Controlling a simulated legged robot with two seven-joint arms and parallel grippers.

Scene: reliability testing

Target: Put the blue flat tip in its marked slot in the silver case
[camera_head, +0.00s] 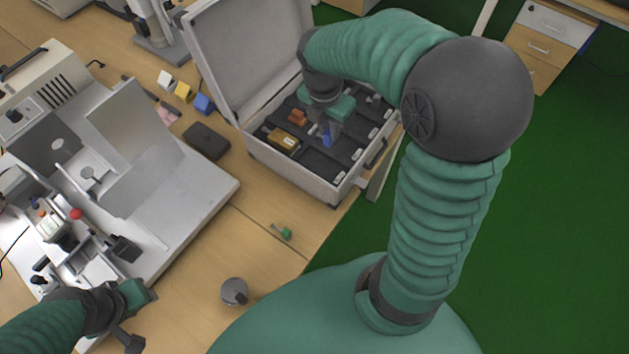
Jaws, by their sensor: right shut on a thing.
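The silver case (257,156) stands open on the table, its lid (228,55) tilted up at the back left. Its dark inside is split into slots with small white labels. My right gripper (328,128) is inside the case area, pointing down, shut on the blue flat tip (327,139). The tip is low over the slots near the middle; I cannot tell whether it touches the bottom. An orange piece (297,117) and a yellow-orange piece (283,140) lie in slots to its left. My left gripper (140,317) is at the lower left, far from the case; its finger opening is unclear.
A grey testing machine (170,200) fills the left of the table. Yellow (183,90), white and blue blocks and a dark box (206,140) lie left of the case. A small green part (284,233) and a round grey object (234,291) lie in front.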

